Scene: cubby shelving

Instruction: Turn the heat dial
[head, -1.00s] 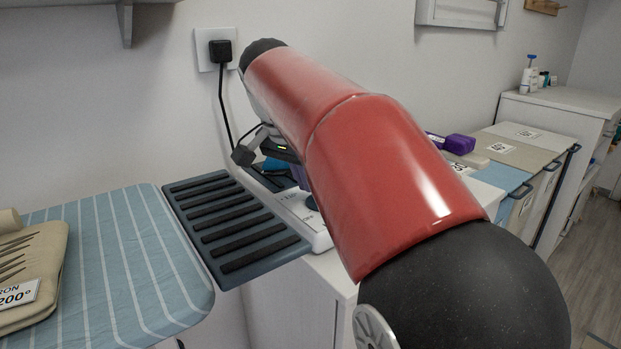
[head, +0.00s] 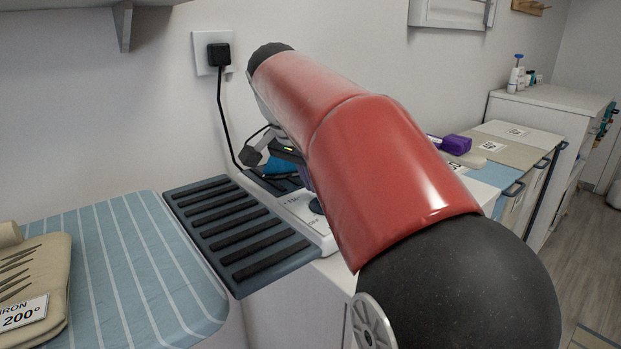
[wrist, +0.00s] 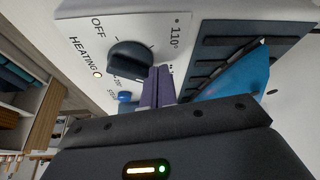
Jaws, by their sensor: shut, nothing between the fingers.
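The heat dial (wrist: 130,58) is a dark round knob with a raised grip bar, on a white panel marked OFF, 110° and HEATING in the wrist view. My gripper (wrist: 159,72) has purple fingers, shut together and empty, with tips at the dial's edge on the 110° side. I cannot tell whether they touch it. In the head view my arm hides most of the gripper. A small orange-white light (wrist: 97,74) is lit by HEATING.
A blue object (wrist: 240,76) lies close to my gripper. A dark ribbed rest (head: 240,232) joins the white panel. A cable runs to the wall plug (head: 218,54). A purple item (head: 455,145) sits behind my arm.

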